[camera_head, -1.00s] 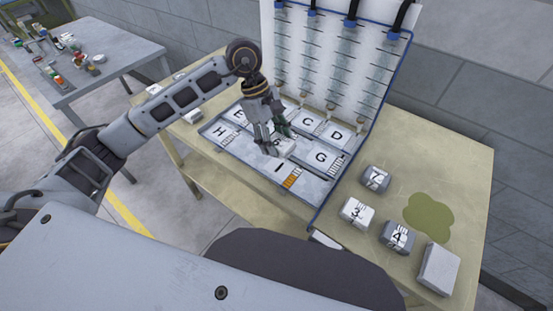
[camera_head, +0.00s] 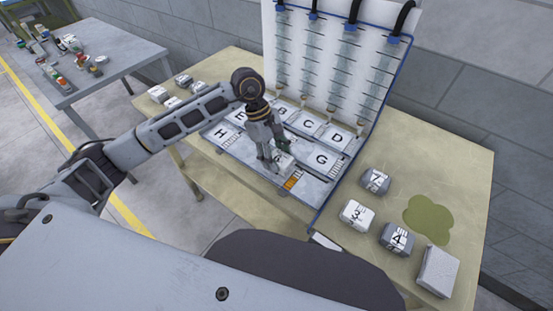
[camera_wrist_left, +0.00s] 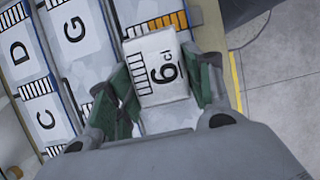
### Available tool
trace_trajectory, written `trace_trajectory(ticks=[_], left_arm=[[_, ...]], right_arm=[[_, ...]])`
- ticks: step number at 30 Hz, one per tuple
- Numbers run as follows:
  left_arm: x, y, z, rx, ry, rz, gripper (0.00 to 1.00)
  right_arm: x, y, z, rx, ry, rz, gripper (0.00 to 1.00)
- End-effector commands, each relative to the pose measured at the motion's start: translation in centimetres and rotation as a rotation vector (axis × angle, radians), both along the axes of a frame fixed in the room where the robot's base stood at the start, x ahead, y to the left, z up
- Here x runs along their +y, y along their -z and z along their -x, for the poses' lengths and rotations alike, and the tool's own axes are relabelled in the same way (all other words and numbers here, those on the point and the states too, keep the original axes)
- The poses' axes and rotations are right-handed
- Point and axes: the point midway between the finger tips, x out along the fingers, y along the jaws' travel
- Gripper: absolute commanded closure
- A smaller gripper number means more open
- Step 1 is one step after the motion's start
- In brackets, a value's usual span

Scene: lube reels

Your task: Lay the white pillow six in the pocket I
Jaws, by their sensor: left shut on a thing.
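The white pillow six (camera_wrist_left: 160,66) is between the green-padded fingers of my left gripper (camera_wrist_left: 166,86) in the left wrist view, its printed 6 facing the camera. In the head view the pillow (camera_head: 284,163) and the left gripper (camera_head: 275,158) are over pocket I (camera_head: 312,188), the front pocket with the orange-striped bar. The pillow and fingers hide the pocket's letter. In the left wrist view the orange bar of pocket I (camera_wrist_left: 165,20) shows just beyond the pillow. I cannot tell whether the pillow touches the pocket floor. My right gripper is not in view.
Pockets H (camera_head: 221,134), G (camera_head: 321,159), C (camera_head: 308,124) and D (camera_head: 336,138) lie around pocket I. A clear panel with tubes (camera_head: 335,70) rises behind. Pillows seven (camera_head: 375,181), three (camera_head: 356,214) and four (camera_head: 397,238) lie on the right, beside a grey block (camera_head: 438,270).

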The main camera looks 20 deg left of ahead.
Motion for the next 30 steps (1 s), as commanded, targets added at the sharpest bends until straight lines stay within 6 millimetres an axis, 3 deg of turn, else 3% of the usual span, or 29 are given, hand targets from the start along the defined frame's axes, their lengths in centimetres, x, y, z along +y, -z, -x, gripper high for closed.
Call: trace_trajectory(ticks=[6,24,25,30], left_arm=[[0.0,1.8,0.0,0.002,-0.001,0.000,0.70],[0.0,2.3,0.0,-0.001,0.000,0.000,0.70],[0.0,2.3,0.0,0.000,0.000,0.000,0.46],[0.0,2.2,0.0,0.000,0.000,0.000,0.27]], right_arm=[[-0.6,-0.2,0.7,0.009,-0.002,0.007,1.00],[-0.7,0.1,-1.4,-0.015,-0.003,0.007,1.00],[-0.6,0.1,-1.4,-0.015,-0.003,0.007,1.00],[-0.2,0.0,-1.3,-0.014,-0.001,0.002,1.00]])
